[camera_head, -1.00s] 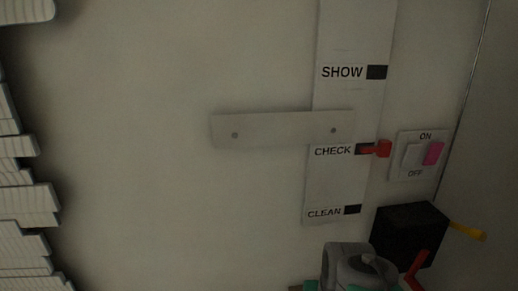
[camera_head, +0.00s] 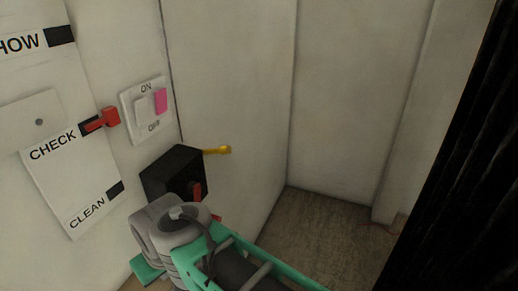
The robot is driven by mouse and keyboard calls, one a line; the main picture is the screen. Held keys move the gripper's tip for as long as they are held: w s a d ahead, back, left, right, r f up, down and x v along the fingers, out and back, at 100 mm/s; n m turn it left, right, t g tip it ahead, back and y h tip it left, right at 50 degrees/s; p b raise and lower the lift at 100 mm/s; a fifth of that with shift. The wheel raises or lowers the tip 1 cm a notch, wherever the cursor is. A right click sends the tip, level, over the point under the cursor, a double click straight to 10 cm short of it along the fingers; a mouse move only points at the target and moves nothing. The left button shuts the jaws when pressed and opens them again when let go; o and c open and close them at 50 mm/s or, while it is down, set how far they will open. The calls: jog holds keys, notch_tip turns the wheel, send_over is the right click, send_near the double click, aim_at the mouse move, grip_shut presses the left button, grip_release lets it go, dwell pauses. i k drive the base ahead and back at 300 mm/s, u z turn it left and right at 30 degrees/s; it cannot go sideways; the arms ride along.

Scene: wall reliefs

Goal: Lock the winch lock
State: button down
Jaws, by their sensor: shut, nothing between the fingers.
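A black box (camera_head: 165,170) is fixed low on the wall, with a yellow handle (camera_head: 217,150) sticking out to the right from its top. A red lever (camera_head: 196,190) shows on its near side, partly covered by my arm. I take this box to be the winch, and the red lever may be its lock; no label shows. My grey and green arm (camera_head: 168,222) is just below and in front of the box. My gripper's fingers do not show. I cannot tell whether my arm touches the box.
A white ON/OFF switch plate (camera_head: 131,119) with a pink rocker is above the box. A label strip (camera_head: 75,178) with CHECK and CLEAN is at left, its red pointer (camera_head: 110,117) at CHECK. A wall corner and open floor (camera_head: 325,215) lie right; a dark ribbed surface (camera_head: 465,180) stands far right.

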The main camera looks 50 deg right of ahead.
aim_at(222, 150)
jog(key=z, duration=1.4)
jog(key=i, duration=0.4)
jog(key=u, duration=0.5)
